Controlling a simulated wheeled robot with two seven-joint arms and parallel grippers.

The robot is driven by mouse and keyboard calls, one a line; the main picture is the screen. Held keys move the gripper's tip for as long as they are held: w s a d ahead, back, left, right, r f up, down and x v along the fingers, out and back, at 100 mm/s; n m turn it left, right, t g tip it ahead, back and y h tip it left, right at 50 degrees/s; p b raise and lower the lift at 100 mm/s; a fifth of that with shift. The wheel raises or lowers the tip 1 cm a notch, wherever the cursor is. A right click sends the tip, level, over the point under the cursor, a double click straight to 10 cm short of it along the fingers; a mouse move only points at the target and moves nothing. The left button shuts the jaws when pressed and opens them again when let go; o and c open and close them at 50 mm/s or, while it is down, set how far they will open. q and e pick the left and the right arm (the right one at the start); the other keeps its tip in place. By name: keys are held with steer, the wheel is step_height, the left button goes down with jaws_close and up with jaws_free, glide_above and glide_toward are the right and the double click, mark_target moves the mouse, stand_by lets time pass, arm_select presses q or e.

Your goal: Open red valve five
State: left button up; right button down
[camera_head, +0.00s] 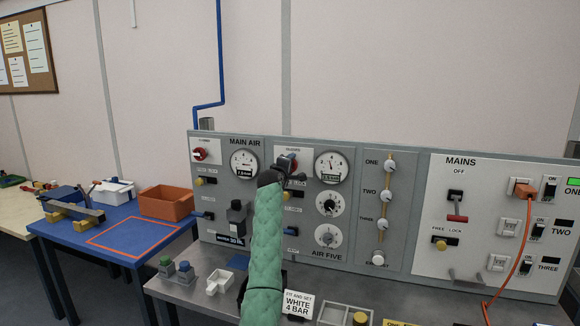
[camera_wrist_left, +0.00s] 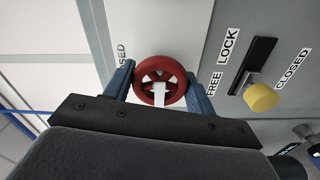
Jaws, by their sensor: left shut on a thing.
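The red valve wheel of the air five panel (camera_head: 285,162) sits at the panel's top left, partly hidden by my left gripper (camera_head: 280,172). In the left wrist view the red wheel (camera_wrist_left: 146,73) with its white pointer lies between the two blue fingers of my left gripper (camera_wrist_left: 160,84), which is shut on it. The pointer runs down the picture from the hub. A yellow lock knob (camera_wrist_left: 261,97) stands beside it, at the FREE end of its slot. My right gripper is not in view.
Another red valve (camera_head: 200,154) is on the main air panel (camera_head: 222,190) to the left. The mains panel (camera_head: 475,265) is at the right, with an orange cable (camera_head: 524,235) hanging down. An orange bin (camera_head: 166,205) stands on the blue table.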

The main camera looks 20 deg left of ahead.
arm_select(q)
steer(key=shift+a, duration=0.1)
steer(key=o, duration=1)
steer(key=shift+a, duration=0.1)
steer(key=shift+s+f, duration=0.1)
steer(key=shift+s, duration=0.15)
steer(key=s+b, duration=0.3)
steer(key=s, duration=0.4)
steer(key=shift+s+a, duration=0.1)
steer(key=shift+s, duration=0.05)
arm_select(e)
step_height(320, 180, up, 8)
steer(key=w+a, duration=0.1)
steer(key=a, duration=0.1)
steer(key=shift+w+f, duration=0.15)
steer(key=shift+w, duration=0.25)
